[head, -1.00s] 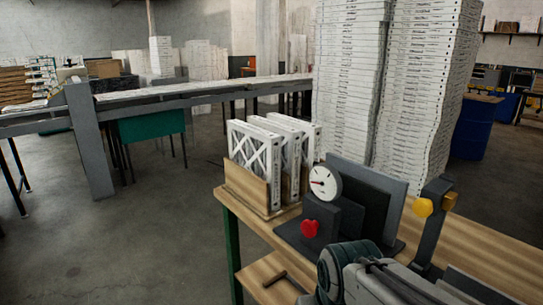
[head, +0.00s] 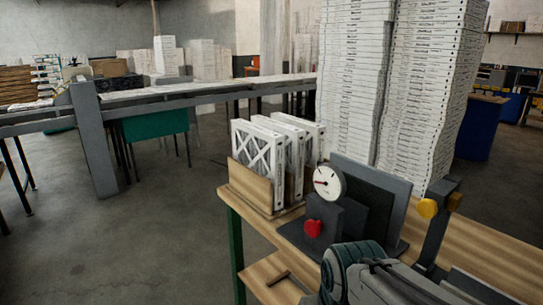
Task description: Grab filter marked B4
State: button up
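Several white boxed filters with cross-braced faces stand upright side by side in a wooden holder (head: 249,186) on the workbench. The front filter (head: 257,147) faces left, and the others stand behind it to the right. Their edge print is too small to read, so I cannot tell which one is marked B4. My arm (head: 365,275) shows at the bottom right, below and right of the holder. My gripper's fingers are not in the picture.
A dark test fixture with a round dial (head: 328,181) and a red knob (head: 312,228) stands on the wooden bench (head: 480,235) right of the holder. Tall filter stacks (head: 350,90) rise behind. Floor at left is open.

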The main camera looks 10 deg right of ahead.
aim_at(262, 150)
jog(key=u, duration=0.55)
jog(key=k, duration=0.7)
jog(key=u, duration=0.9)
jog(key=k, duration=0.55)
jog(key=u, duration=0.5)
jog(key=i, duration=1.55)
jog(key=z, duration=0.6)
jog(key=i, duration=1.55)
jog(key=z, duration=1.6)
jog(key=i, duration=0.8)
jog(key=z, duration=0.85)
